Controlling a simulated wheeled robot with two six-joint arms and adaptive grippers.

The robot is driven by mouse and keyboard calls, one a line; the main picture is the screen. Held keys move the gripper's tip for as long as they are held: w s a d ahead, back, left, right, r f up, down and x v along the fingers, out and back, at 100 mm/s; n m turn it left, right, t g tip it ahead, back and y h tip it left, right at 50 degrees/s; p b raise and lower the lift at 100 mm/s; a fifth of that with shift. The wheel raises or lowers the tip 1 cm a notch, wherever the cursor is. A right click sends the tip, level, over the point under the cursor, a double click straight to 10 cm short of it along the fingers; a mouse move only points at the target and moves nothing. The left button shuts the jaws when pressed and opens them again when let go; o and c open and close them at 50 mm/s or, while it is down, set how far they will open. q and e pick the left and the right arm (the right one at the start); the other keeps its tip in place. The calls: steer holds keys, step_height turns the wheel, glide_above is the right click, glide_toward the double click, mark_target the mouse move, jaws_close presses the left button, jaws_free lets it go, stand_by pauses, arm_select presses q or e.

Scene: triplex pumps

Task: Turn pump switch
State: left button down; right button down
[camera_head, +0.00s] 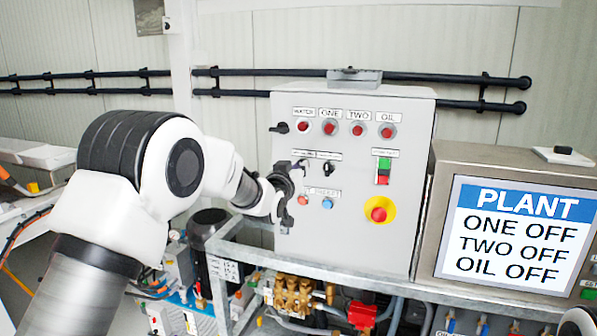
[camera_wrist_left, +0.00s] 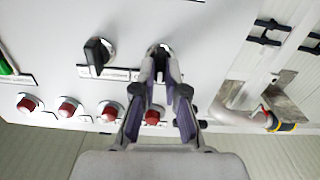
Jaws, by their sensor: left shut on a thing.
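The grey control panel (camera_head: 350,240) has two rotary switches in its middle row. My left gripper (camera_head: 300,165) is at the left switch. In the left wrist view the left gripper (camera_wrist_left: 160,60) has its fingertips closed together on this pump switch (camera_wrist_left: 158,47), whose knob is mostly hidden between them. The other black switch (camera_head: 329,168) is free just to the right; it also shows in the left wrist view (camera_wrist_left: 97,55). The screen (camera_head: 515,235) reads PLANT, ONE OFF, TWO OFF, OIL OFF.
Red lamps (camera_head: 330,127) line the panel's top. A red emergency button (camera_head: 379,214) on yellow and a green-red button block (camera_head: 383,170) sit to the right. Red and blue buttons (camera_head: 327,203) are below the switches. A metal frame (camera_head: 300,265) runs below the panel.

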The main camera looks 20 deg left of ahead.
arm_select(q)
steer(key=n+b, duration=0.4)
steer(key=n, duration=0.3)
steer(key=shift+a+f+n+b, duration=0.1)
steer(key=shift+n+b, duration=0.25)
steer(key=shift+n, duration=0.05)
stand_by(0.4)
steer(key=c, duration=1.2)
jaws_free()
steer(key=s, duration=1.2)
steer(key=shift+a, duration=0.15)
steer(key=shift+w, duration=0.1)
